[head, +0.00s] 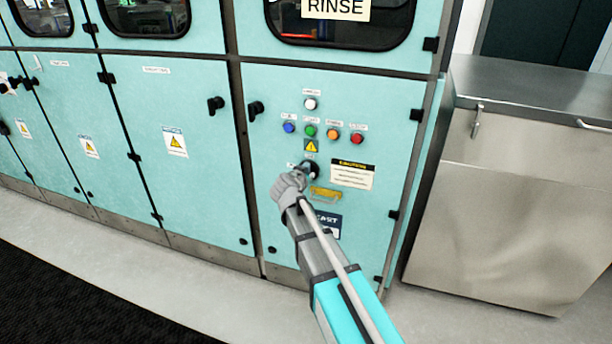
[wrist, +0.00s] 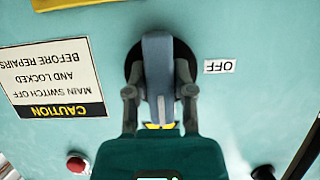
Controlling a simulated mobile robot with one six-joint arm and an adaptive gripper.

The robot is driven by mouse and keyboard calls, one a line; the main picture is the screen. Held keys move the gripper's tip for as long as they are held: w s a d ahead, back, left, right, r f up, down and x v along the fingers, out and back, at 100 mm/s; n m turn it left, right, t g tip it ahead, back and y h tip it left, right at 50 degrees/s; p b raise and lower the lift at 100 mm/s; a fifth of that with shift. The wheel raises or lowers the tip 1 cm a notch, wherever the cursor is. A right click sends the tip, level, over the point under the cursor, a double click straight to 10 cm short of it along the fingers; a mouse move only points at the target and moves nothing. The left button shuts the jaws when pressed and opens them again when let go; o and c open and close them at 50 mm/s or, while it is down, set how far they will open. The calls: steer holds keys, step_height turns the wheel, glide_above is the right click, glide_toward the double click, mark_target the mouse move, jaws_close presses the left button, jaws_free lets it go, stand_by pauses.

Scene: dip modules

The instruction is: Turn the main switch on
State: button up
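The main switch (wrist: 158,70) has a grey-blue handle on a round black base. Its handle stands upright in the wrist view, and an OFF label (wrist: 219,66) sits to its right there, upside down. In the head view the switch (head: 314,170) is partly hidden by my gripper (head: 300,176). In the wrist view my gripper (wrist: 160,90) has one finger on each side of the handle, and the fingertips appear to press against it. The label at the other end of the handle is hidden behind my gripper.
A caution sign (head: 352,174) is beside the switch. Colored buttons (head: 310,131) and a yellow warning triangle (head: 311,146) are above it, and a yellow part (head: 326,194) is below. Black door latches (head: 255,110) stick out at left. A steel cabinet (head: 520,190) stands at right.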

steer(key=o, duration=0.4)
stand_by(0.3)
